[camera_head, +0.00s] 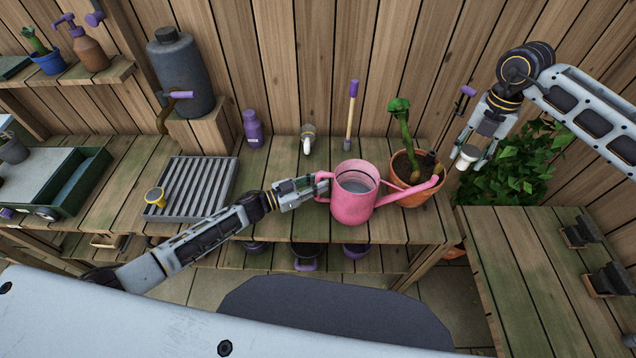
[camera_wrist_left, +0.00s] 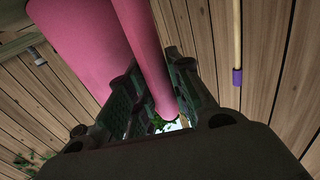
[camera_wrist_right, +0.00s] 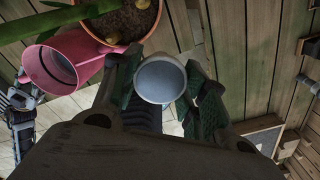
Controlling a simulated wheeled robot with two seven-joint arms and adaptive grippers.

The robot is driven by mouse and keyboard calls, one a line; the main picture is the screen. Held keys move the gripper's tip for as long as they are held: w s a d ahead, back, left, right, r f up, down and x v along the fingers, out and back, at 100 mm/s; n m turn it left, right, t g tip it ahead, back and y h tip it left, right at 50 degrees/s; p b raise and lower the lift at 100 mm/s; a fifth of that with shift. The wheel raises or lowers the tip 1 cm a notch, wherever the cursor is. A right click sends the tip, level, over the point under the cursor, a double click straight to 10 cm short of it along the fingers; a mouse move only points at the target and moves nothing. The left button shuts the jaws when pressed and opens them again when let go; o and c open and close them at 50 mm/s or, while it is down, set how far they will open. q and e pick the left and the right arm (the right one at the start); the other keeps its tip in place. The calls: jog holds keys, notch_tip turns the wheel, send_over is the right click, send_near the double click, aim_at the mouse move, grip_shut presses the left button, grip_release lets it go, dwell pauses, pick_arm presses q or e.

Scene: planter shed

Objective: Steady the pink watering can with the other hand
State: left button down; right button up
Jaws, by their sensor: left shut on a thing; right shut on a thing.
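The pink watering can (camera_head: 352,205) is upright at the front of the bench, its spout pointing right across the terracotta pot (camera_head: 424,198). I cannot tell whether its base touches the bench. My left gripper (camera_head: 312,190) is shut on the can's handle, on its left side; the left wrist view shows the pink handle (camera_wrist_left: 147,50) between the fingers and the can body (camera_wrist_left: 75,45) beside it. My right gripper (camera_head: 472,150) is shut on a small whitish round piece (camera_wrist_right: 161,80), above and right of the spout tip and apart from the can.
A plant stands in the terracotta pot. A slatted grey tray (camera_head: 195,190) lies left. A leafy plant (camera_head: 515,170) and lower bench (camera_head: 525,260) are right.

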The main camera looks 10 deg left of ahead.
pick_arm(q)
jog(key=shift+s+f, duration=0.15)
jog(key=shift+f, duration=0.15)
pick_arm(e)
jog(key=shift+d+r, duration=0.4)
jog(key=shift+d, duration=0.45)
jog(key=shift+d+r, duration=0.4)
jog(key=shift+d, duration=0.4)
pick_arm(q)
jog(key=c, duration=1.5)
grip_release()
jog(key=o, duration=0.3)
jog(key=shift+r, duration=0.15)
pick_arm(e)
jog(key=shift+w, duration=0.1)
pick_arm(q)
jog(key=shift+r, duration=0.1)
jog(key=v, duration=1.1)
jog(key=shift+a, duration=0.35)
jog(key=shift+s, duration=0.2)
